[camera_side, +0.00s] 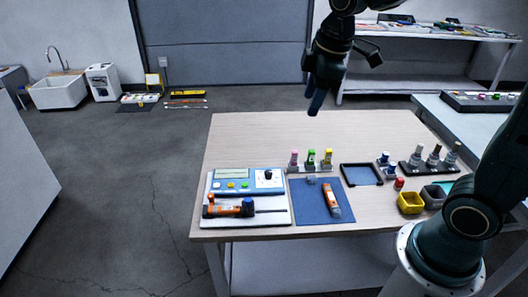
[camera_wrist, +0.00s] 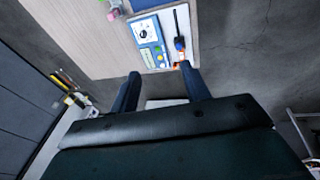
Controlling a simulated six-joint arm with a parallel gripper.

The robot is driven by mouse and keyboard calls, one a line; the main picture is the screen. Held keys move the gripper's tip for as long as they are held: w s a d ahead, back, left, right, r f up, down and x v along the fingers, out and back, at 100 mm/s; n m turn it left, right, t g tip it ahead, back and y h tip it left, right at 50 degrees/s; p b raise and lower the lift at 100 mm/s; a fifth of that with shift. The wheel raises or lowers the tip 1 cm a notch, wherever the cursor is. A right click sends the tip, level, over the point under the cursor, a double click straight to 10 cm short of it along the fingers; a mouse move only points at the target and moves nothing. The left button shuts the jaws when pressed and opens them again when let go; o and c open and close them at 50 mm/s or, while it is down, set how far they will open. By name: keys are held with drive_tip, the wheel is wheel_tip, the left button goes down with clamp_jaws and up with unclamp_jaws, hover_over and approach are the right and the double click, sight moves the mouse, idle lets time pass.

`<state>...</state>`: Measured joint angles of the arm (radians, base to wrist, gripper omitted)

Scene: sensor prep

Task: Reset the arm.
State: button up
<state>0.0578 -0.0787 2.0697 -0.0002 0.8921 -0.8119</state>
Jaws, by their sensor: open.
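My gripper (camera_side: 316,101) is raised above the back part of the wooden table (camera_side: 250,137) in the side view, clear of everything on it. In the wrist view my gripper (camera_wrist: 165,84) shows two dark blue fingers set apart with nothing held between them. Beyond the fingers, the wrist view shows the blue meter (camera_wrist: 146,40) and the black and orange tool (camera_wrist: 179,42) on a white tray. My arm comes down from the top of the side view.
The meter (camera_side: 262,183) and the orange-black tool (camera_side: 228,210) lie on the white tray (camera_side: 278,219) at front left. An orange pen-like tool (camera_side: 332,200) lies on a blue mat (camera_side: 309,209). Colored vials (camera_side: 311,158), an empty black tray (camera_side: 361,174) and a yellow bin (camera_side: 410,203) stand rightward. The table's back is bare.

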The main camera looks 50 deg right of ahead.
drive_tip(key=s+a+r+m+t, duration=0.1)
drive_tip(key=s+m, duration=0.7)
drive_tip(key=s, duration=0.9)
drive_tip(key=shift+a+m+t, duration=0.3)
drive_tip(key=shift+a+t, duration=0.2)
drive_tip(key=shift+t, duration=0.3)
